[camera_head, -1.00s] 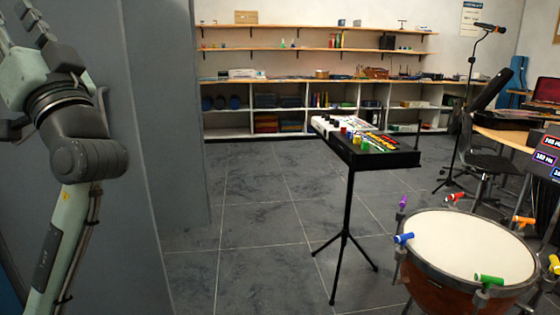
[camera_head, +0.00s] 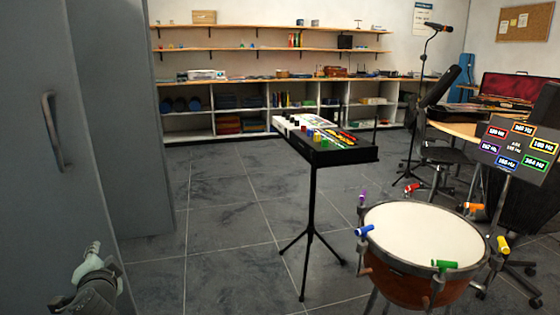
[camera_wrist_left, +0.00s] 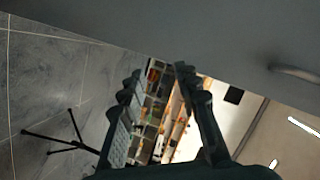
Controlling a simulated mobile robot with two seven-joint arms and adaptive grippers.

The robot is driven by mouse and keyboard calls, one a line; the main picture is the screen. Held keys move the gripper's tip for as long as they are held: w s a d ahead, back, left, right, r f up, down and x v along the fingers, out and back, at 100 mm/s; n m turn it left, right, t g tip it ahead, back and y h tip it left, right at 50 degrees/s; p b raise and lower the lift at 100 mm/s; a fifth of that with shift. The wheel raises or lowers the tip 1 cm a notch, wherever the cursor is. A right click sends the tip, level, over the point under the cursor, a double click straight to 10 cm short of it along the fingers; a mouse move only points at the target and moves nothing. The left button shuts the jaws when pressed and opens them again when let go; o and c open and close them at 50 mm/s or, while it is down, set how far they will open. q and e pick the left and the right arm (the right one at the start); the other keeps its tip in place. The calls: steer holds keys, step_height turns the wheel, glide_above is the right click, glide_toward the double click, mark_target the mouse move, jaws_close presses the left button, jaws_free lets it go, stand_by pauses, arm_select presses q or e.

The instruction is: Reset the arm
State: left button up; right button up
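My left arm (camera_head: 92,285) shows only as a short piece at the bottom left corner of the head view, in front of the grey cabinet. Its fingers cannot be made out there. In the left wrist view my left gripper (camera_wrist_left: 158,72) has its two dark fingers apart, with nothing between them. Through the gap, shelves show in the distance. My right arm and gripper are in neither view.
A grey cabinet (camera_head: 105,130) with a handle stands close on the left. A black stand with a control panel (camera_head: 335,152) is mid-floor. A drum (camera_head: 425,238) with coloured pegs stands at the right. Shelves (camera_head: 270,82) line the back wall.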

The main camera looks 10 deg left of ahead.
arm_select(q)
steer(key=s+f+g+h, duration=0.15)
steer(key=s+f, duration=0.25)
steer(key=f, duration=0.6)
steer(key=s+f+g+h, duration=0.1)
steer(key=s+f+g, duration=0.3)
steer(key=f, duration=0.5)
steer(key=s+d+f+g+h, duration=0.15)
steer(key=s+f+g, duration=0.25)
steer(key=s+f, duration=1.45)
steer(key=s+d+f+n+h, duration=0.1)
steer(key=d+f+h, duration=0.1)
steer(key=d, duration=0.8)
steer(key=s+d+f+n+h, duration=0.1)
steer(key=d+f+n+h, duration=0.1)
steer(key=d, duration=0.8)
steer(key=shift+s+d+f, duration=0.15)
steer(key=shift+s+f, duration=0.05)
steer(key=shift+f, duration=0.25)
